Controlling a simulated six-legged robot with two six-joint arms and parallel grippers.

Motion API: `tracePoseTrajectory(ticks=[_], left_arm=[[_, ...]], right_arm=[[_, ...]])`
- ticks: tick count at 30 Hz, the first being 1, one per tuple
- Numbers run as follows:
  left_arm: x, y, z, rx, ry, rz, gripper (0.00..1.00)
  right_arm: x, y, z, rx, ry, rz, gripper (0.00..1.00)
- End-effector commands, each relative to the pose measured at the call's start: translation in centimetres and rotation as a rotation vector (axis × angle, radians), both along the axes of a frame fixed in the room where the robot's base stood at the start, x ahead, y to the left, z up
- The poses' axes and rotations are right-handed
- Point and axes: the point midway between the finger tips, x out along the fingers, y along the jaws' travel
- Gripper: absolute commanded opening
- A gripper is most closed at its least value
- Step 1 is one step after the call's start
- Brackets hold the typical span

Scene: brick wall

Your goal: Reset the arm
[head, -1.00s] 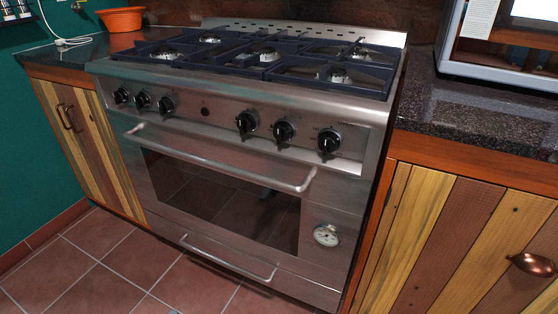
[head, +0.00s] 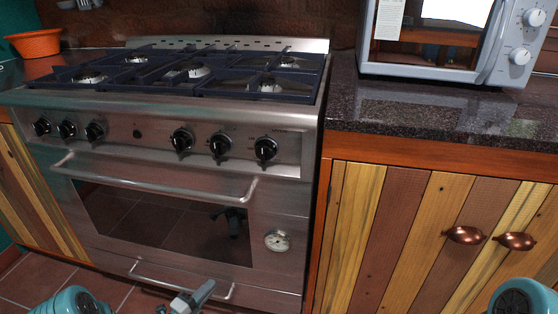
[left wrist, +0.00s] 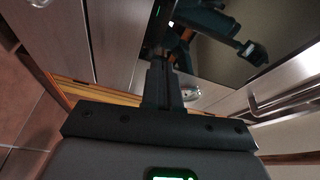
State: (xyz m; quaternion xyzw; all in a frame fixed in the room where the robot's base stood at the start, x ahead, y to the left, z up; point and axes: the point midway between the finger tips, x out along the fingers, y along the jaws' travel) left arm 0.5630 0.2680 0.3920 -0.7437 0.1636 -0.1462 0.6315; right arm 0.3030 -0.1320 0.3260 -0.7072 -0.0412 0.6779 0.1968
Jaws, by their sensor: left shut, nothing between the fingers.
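My left gripper (head: 200,295) shows at the bottom of the head view, in front of the stove's lower drawer. In the left wrist view its dark fingers (left wrist: 161,82) are together, with nothing visible between them. Teal parts of my arms show at the bottom left and bottom right corners of the head view. My right gripper is out of view. A dark reflection of my arm shows in the oven door glass.
A steel stove (head: 285,205) stands ahead, with an oven handle (head: 160,182) and a drawer handle (head: 150,281) on its front. To its right are a wooden cabinet (head: 400,225) and a microwave (head: 480,88) on a dark counter (head: 400,115). An orange bowl (head: 35,44) sits at the left.

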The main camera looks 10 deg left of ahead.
Motion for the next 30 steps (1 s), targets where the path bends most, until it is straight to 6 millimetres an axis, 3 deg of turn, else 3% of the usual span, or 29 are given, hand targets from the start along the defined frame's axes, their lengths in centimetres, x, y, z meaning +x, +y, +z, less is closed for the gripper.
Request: tracePoseTrajectory(ticks=[1, 3, 5, 7, 12, 18, 22, 24, 30], left_arm=[[0.6, -4.2, 1.2, -0.082, 0.124, -0.027, 0.00], [-0.3, -8.8, 1.2, -0.230, 0.381, -0.004, 0.00], [-2.6, -11.7, 0.3, -0.362, 0.628, 0.057, 0.00], [-6.3, -13.6, -1.2, -0.510, 0.903, 0.175, 0.00], [-15.5, -13.9, -4.5, -0.798, 1.375, 0.552, 0.00], [-24.5, -13.5, -6.4, -1.082, 1.705, 1.049, 0.00], [-26.3, -13.6, -6.6, -1.261, 1.767, 1.293, 0.00], [-26.2, -13.7, -3.4, -1.258, 1.766, 1.287, 0.00], [-26.3, -13.9, 2.0, -1.248, 1.771, 1.279, 0.00]], right_arm=[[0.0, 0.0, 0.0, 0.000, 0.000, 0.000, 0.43], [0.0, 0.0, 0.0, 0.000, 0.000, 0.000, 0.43], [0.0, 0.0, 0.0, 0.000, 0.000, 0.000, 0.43], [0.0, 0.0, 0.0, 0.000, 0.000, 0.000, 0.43], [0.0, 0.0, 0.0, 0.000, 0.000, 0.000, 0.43], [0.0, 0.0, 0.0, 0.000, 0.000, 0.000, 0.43], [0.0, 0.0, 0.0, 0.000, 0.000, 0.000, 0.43], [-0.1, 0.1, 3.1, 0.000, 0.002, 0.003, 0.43], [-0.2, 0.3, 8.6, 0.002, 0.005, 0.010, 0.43]])
